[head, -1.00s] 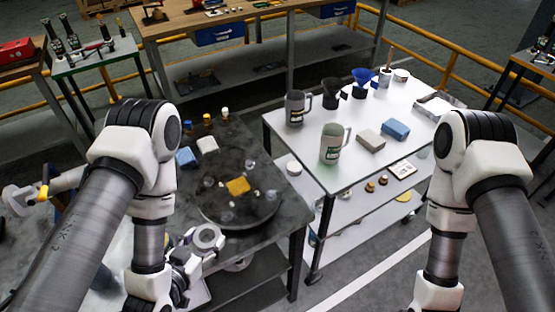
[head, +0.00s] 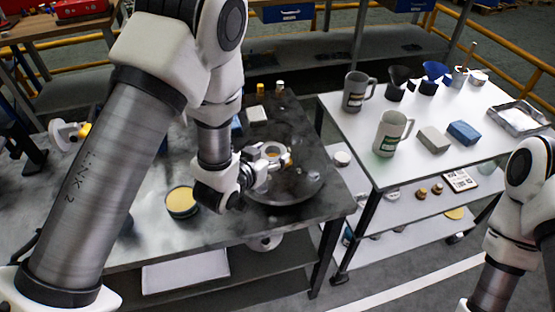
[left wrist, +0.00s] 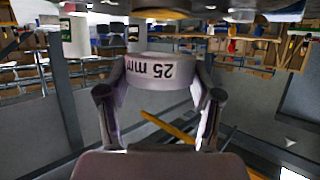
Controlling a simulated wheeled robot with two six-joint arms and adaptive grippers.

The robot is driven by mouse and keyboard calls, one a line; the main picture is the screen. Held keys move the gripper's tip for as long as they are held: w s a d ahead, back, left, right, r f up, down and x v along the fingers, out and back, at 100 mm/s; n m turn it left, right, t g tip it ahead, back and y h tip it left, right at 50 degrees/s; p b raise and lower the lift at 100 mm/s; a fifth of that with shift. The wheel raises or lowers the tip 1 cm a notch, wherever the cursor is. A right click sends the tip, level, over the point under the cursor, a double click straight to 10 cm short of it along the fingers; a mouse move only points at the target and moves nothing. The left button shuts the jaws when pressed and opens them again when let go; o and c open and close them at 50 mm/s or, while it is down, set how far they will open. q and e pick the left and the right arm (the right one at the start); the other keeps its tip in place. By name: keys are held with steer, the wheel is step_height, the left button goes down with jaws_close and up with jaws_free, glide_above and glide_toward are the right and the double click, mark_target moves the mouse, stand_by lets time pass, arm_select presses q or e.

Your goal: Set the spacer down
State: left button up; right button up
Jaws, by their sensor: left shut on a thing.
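The spacer is a pale ring (head: 271,151), and my left gripper (head: 264,160) is shut on it above the dark round plate (head: 290,192) on the dark table. In the left wrist view the spacer (left wrist: 163,71) sits between the two fingertips of my left gripper (left wrist: 160,82), with "25 mm" printed on its side, upside down in the picture. I cannot tell whether the ring touches anything below it. My right arm shows at the right edge of the head view; its gripper is out of view.
A round yellow-topped tin (head: 181,201) stands at the table's front. A white block (head: 257,114) and small bottles (head: 280,88) stand behind the plate. A white cart (head: 408,165) to the right holds mugs (head: 391,133), a blue block (head: 463,132) and a grey block (head: 433,139).

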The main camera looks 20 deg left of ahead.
mark_target(277, 147)
arm_select(q)
steer(key=w, duration=0.2)
steer(key=w+d+p, duration=0.1)
steer(key=w, duration=0.1)
steer(key=shift+f, duration=0.25)
step_height(277, 147, down, 3)
steer(key=shift+s+a+r+p, duration=0.1)
steer(key=shift+s+p, duration=0.05)
steer(key=shift+p, duration=0.15)
steer(key=shift+a+f, duration=0.1)
steer(key=shift+f, duration=0.4)
steer(key=o, duration=1.4)
